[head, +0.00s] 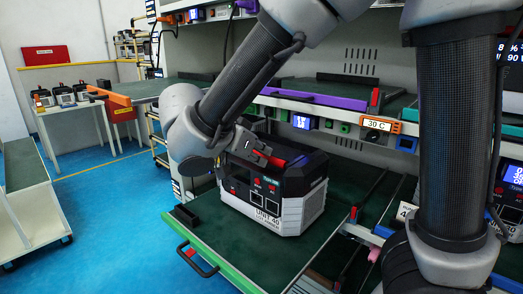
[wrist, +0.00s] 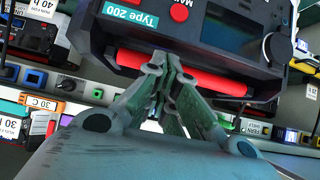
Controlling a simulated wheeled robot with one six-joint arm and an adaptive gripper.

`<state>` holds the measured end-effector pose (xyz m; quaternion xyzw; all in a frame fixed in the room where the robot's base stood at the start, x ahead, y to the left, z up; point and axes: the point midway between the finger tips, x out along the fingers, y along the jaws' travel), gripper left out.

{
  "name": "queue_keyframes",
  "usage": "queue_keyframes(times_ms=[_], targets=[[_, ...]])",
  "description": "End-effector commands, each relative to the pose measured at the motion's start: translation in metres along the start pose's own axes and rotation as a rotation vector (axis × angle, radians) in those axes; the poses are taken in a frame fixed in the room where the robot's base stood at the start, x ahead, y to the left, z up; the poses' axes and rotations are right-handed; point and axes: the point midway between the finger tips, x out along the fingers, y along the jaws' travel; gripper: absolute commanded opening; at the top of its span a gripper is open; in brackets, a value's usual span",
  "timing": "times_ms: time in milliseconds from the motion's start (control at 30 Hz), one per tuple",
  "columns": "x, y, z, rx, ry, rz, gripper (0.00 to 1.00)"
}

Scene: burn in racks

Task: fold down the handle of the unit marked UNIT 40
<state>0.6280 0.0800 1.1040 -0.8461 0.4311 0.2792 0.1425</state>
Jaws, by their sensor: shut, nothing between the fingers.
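The unit marked UNIT 40 (head: 267,219) is a black and light grey box. It stands upright on a green-topped pull-out shelf (head: 231,250). Its red handle (head: 300,161) shows at the top, partly hidden by my arm. In the wrist view the handle (wrist: 215,80) is a red bar running across the unit's dark body (wrist: 215,48), below a "Type 200" label. My gripper (wrist: 167,65) is shut and empty, its fingertips overlapping the red bar in the picture. I cannot tell whether they touch it. In the head view my gripper (head: 257,148) is at the unit's top, partly hidden.
The rack behind has shelves with a purple bar (head: 318,99), a 30 C label (head: 376,124) and several coloured sockets. Another unit (head: 512,182) stands at the right edge. At the left, several small units stand on a table (head: 62,105). Blue floor (head: 95,215) is open there.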

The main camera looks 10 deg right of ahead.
Motion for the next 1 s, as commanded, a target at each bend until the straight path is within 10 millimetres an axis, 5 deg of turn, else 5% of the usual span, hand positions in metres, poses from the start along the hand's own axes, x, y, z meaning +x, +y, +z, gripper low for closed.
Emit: queue_keyframes(times_ms=[667, 1000], targets=[[-0.001, 0.0, 0.003, -0.001, 0.0, -0.001, 0.0], [-0.063, -0.001, 0.004, -0.002, -0.002, -0.006, 0.0]])
